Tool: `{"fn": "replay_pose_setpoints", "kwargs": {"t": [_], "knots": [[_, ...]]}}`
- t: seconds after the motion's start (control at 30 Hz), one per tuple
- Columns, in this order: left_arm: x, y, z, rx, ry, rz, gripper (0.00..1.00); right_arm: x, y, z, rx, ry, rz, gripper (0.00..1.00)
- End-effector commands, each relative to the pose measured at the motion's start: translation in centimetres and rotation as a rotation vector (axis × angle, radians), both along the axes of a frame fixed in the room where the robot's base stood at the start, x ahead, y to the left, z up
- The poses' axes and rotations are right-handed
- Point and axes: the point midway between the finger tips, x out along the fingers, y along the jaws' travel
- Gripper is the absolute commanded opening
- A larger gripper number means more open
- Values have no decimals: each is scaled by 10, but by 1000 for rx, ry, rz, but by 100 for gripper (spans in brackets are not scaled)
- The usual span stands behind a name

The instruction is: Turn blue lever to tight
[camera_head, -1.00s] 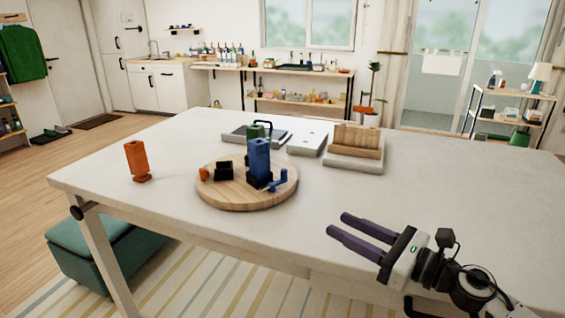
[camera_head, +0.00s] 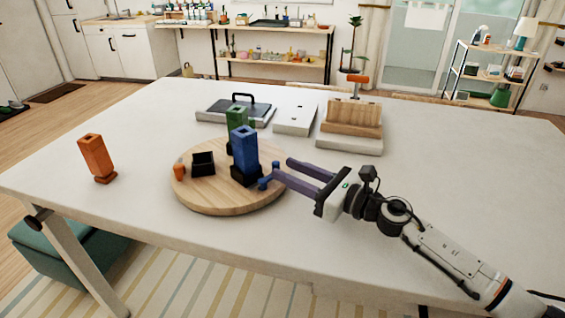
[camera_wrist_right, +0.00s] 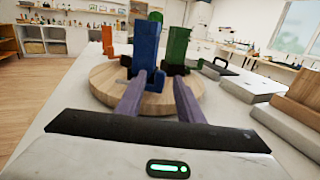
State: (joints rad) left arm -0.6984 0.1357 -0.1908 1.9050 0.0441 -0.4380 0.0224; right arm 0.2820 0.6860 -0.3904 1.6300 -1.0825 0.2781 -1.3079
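A blue block (camera_head: 244,148) stands upright in a black holder on the round wooden board (camera_head: 225,202). Its small blue lever (camera_head: 266,182) sticks out low on the right side of the holder. In the right wrist view the blue block (camera_wrist_right: 146,42) stands just beyond the fingers. My right gripper (camera_head: 281,169) is open, its fingertips pointing left, close to the lever. I cannot tell whether a finger touches the lever. My left gripper is out of view.
On the board are a green block (camera_head: 236,117), an empty black holder (camera_head: 203,163) and a small orange piece (camera_head: 179,170). An orange block (camera_head: 96,156) stands on the left of the table. A tray with a handle (camera_head: 234,112) and a wooden rack (camera_head: 354,115) are behind.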

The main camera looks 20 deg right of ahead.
Motion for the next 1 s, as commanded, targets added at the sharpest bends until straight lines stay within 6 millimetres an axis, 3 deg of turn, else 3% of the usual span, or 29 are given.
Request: {"fn": "replay_pose_setpoints", "kwargs": {"t": [0.2, 0.53, 0.73, 1.0], "knots": [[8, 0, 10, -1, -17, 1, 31, 18, 13, 1, -1, -1, 0, 34], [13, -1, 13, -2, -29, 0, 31, 21, 14, -1, -1, 0, 0, 34], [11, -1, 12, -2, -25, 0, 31, 20, 14, -1, -1, 0, 0, 0], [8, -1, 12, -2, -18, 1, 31, 19, 14, 0, -1, 0, -12, 0]]}}
